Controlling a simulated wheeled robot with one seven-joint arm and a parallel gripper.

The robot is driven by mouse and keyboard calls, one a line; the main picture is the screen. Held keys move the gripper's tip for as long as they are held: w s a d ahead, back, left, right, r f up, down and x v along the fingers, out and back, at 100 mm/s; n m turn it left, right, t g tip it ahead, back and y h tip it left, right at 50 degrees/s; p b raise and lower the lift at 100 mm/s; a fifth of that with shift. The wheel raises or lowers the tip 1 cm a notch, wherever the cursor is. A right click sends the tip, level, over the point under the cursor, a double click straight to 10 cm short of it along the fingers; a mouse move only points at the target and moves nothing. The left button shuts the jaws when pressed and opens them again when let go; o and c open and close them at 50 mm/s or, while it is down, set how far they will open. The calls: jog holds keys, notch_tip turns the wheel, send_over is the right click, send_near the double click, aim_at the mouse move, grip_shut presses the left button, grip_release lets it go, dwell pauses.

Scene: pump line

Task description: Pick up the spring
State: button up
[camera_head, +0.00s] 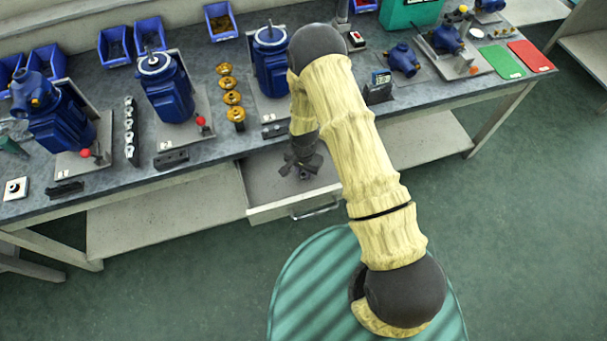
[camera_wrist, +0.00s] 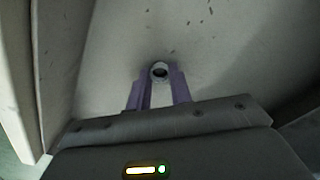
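The spring (camera_wrist: 160,70) shows end-on in the wrist view as a small pale ring with a dark centre. It sits between the fingertips of my gripper (camera_wrist: 160,78). The purple fingers are close together and the ring fills the gap between them, so my gripper appears shut on it. In the head view my gripper (camera_head: 302,170) points down inside the open drawer (camera_head: 262,212) under the bench. The spring cannot be made out clearly there. Whether it touches the drawer floor cannot be told.
The workbench (camera_head: 225,140) above holds blue pumps (camera_head: 165,88), a row of brass parts (camera_head: 232,98), blue bins (camera_head: 115,45), and green (camera_head: 502,61) and red (camera_head: 530,56) mats.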

aim_at(304, 174)
grip_shut()
notch_tip(304, 174, up, 10)
dwell(0.6)
dwell(0.4)
jog(key=w+d+r+n, duration=0.4)
jog(key=d+r, duration=0.4)
jog(key=d, duration=0.5)
jog(key=shift+d+n, duration=0.15)
jog(key=shift+n, duration=0.75)
